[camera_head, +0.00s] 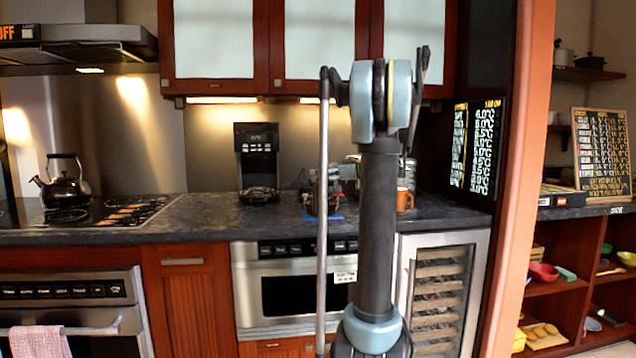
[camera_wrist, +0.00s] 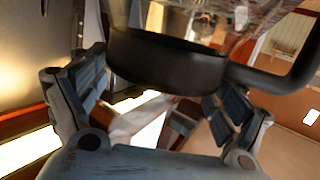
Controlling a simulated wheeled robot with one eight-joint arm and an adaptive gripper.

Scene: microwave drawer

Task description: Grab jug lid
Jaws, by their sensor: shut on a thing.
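In the wrist view, a round black jug lid (camera_wrist: 165,62) lies between the two fingers of my gripper (camera_wrist: 164,88). The left finger is against or very near the lid's left side. The right finger is by its right side, under a black handle (camera_wrist: 282,88). A clear glass jug body (camera_wrist: 220,14) adjoins the lid at the top of the picture. The wrist picture seems turned over, with lit cabinet lights low in it. In the head view, my gripper is not clearly seen, as my arm blocks part of the counter.
In the head view, a black coffee machine (camera_head: 257,162) stands on the dark counter (camera_head: 208,212). An orange mug (camera_head: 404,199) is right of my arm. A black kettle (camera_head: 64,187) sits on the stove at left. Cabinets (camera_head: 221,40) hang above the counter.

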